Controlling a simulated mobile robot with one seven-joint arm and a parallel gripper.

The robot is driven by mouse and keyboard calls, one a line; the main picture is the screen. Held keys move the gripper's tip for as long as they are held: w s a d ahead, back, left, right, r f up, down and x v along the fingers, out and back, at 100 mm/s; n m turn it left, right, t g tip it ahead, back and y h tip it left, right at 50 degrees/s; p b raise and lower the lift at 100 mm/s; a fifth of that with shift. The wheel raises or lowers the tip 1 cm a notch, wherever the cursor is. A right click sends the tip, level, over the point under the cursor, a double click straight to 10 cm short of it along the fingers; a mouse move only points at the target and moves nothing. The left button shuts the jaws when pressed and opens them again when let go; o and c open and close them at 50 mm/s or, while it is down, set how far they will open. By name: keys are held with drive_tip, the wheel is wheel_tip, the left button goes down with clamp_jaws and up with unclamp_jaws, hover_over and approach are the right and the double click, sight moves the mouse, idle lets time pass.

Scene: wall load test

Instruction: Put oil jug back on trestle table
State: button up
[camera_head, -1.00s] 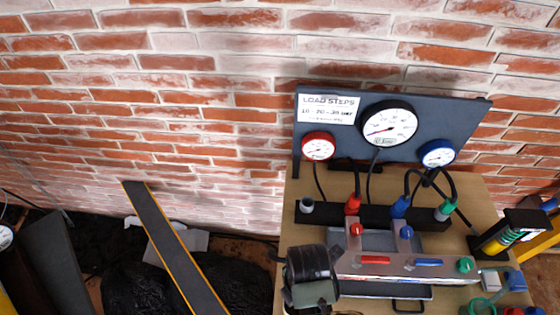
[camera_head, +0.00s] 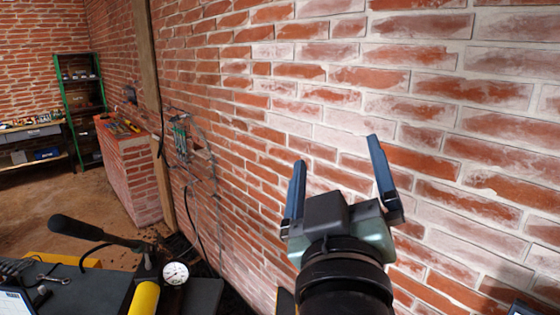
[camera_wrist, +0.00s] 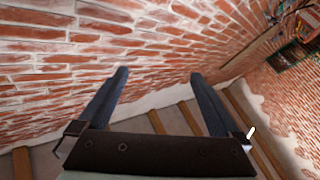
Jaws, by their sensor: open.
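My gripper (camera_head: 335,170) is raised in front of the brick wall in the head view, its two blue fingers spread apart with nothing between them. In the wrist view the open fingers (camera_wrist: 160,90) show empty against brick and wooden strips. I cannot make out an oil jug in either current view. I cannot tell whether any surface in view is the trestle table.
A brick wall (camera_head: 330,80) runs close along the right. At lower left, a dark surface (camera_head: 70,285) carries a yellow cylinder (camera_head: 145,299), a black-handled lever (camera_head: 95,232) and a gauge (camera_head: 175,273). A brick bench (camera_head: 130,175) and green shelf (camera_head: 80,100) stand farther back.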

drive_tip(key=s+a+r+m+t+y, duration=0.1)
drive_tip(key=s+a+r+m+t, duration=0.1)
drive_tip(key=s+r, duration=0.3)
drive_tip(key=s+a+r+m+t+y, duration=0.1)
drive_tip(key=s+a+r+t, duration=0.3)
drive_tip(key=r, duration=0.6)
drive_tip(key=shift+s+a+r+m+t+y, duration=0.35)
drive_tip(key=shift+s+a+y, duration=0.2)
drive_tip(key=shift+s, duration=0.25)
drive_tip(key=shift+f, duration=0.15)
